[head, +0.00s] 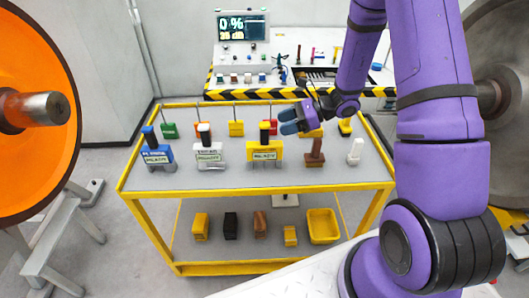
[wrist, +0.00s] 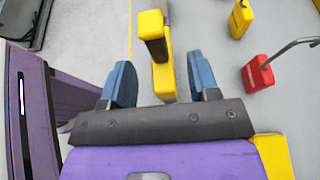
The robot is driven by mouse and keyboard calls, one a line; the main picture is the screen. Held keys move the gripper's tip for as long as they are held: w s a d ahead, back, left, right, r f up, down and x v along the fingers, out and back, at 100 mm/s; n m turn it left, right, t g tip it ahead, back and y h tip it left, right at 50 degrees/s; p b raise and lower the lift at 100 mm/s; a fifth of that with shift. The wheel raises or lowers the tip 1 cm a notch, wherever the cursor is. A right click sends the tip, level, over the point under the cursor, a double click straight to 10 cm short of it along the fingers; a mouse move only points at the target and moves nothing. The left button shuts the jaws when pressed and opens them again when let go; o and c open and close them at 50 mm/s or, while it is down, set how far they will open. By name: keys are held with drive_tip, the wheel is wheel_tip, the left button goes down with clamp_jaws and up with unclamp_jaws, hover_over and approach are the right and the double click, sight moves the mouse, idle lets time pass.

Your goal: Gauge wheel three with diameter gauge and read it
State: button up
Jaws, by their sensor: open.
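Several labelled gauges stand on the cart's top: a blue one (head: 157,152), a white one (head: 208,152) and a yellow one with a black handle (head: 264,150). Their labels are too small to read surely, so I cannot tell which is the diameter gauge. My gripper (head: 288,121) is open and empty, above the cart just right of the yellow gauge's handle. In the wrist view the yellow gauge (wrist: 162,78) appears between the open blue fingers of my gripper (wrist: 160,78). An orange wheel (head: 45,160) stands at left, a grey wheel (head: 505,50) at right; neither shows a number.
The yellow-framed cart (head: 150,188) also carries a brown piece (head: 315,153), a white piece (head: 355,152) and hooked blocks behind, including a red one (wrist: 258,73). Its lower shelf holds blocks and a yellow bin (head: 322,226). Behind is a bench with a display (head: 243,25).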

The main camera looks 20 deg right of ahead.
sight(264, 130)
drive_tip(key=shift+s+x, duration=0.1)
drive_tip(key=shift+x, duration=1.65)
drive_tip(key=shift+s+x, duration=0.15)
drive_tip(key=shift+x, duration=1.6)
drive_tip(key=shift+a+r, duration=0.1)
clamp_jaws()
